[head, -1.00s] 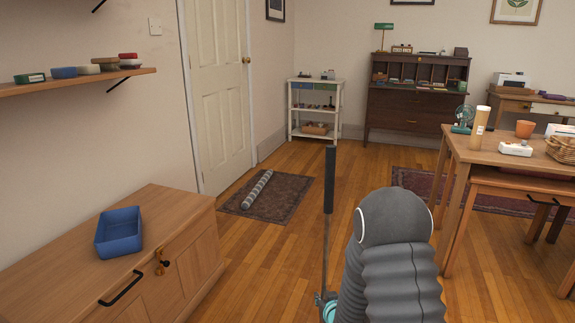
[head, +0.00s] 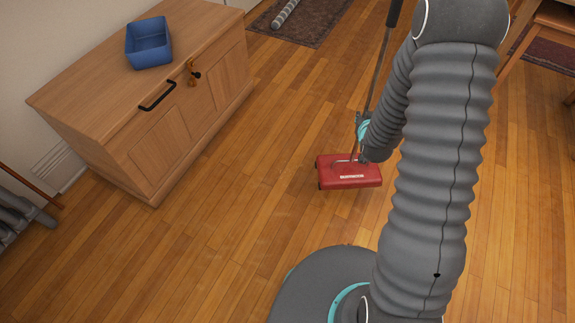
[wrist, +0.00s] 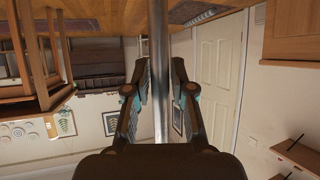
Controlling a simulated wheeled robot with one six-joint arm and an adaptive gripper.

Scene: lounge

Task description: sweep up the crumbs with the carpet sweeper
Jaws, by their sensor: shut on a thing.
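The carpet sweeper has a red head (head: 349,174) flat on the wooden floor, in the middle of the head view. Its thin pole (head: 379,75) rises from the head, leaning right, to a dark grip at the top edge. My gripper (head: 365,133) is shut on the pole, low down and just above the red head. In the wrist view, which is upside down, the fingers of my gripper (wrist: 160,72) stand either side of the grey pole (wrist: 160,115). I cannot make out any crumbs on the floor.
A wooden cabinet (head: 205,105) with a blue bin (head: 149,44) on it stands at left. A dark rug (head: 318,20) with a grey roll (head: 285,12) lies ahead. Table legs show at upper right. Floor between cabinet and sweeper is clear.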

